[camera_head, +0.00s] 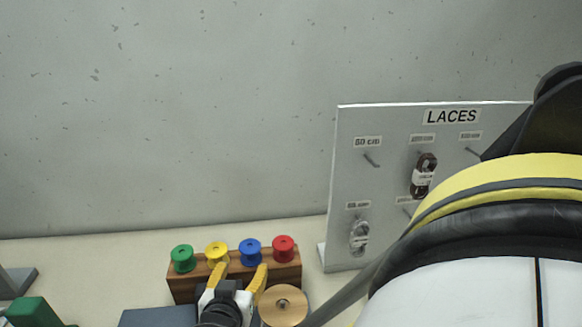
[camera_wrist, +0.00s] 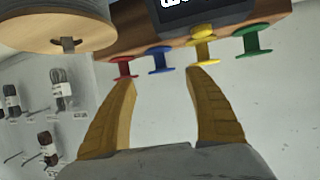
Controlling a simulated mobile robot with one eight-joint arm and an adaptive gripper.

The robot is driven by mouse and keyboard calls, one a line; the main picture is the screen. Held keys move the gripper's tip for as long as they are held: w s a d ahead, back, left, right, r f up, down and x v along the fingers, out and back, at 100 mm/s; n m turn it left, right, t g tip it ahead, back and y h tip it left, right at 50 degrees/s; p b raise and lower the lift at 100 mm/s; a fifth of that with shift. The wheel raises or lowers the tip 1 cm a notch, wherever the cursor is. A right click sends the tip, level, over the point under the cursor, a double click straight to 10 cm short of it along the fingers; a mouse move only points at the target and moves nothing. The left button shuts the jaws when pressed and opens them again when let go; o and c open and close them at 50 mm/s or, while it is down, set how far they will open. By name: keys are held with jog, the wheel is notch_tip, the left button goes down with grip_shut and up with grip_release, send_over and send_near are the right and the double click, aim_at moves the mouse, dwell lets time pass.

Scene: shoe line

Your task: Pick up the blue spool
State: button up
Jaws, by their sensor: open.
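The blue spool (camera_head: 250,251) stands on the wooden block between the yellow spool (camera_head: 216,254) and the red spool (camera_head: 284,248). In the wrist view the blue spool (camera_wrist: 157,60) appears beyond and between my yellow fingertips, nearer the left one. My gripper (camera_head: 239,277) is open in front of the block, with nothing between its fingers. In the wrist view my gripper (camera_wrist: 160,80) spans from below the red spool to below the yellow one. No contact with the blue spool can be made out.
A green spool (camera_head: 183,258) stands at the left end of the wooden block (camera_head: 184,288). A large wooden-faced reel (camera_head: 284,305) is close to the right of my gripper. The LACES board (camera_head: 350,180) stands at the right. A green object (camera_head: 34,312) lies at lower left.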

aim_at(248, 256)
jog(key=b+x, duration=0.1)
jog(key=x, duration=0.3)
jog(key=shift+w+d+f, duration=0.1)
jog(key=shift+w+f, duration=0.05)
jog(key=shift+w, duration=0.05)
jog(key=b+x, duration=0.2)
jog(key=x, duration=0.4)
jog(key=shift+s+r, duration=0.15)
jog(key=shift+r, duration=0.05)
jog(key=shift+c, duration=0.6)
jog(key=c, duration=0.8)
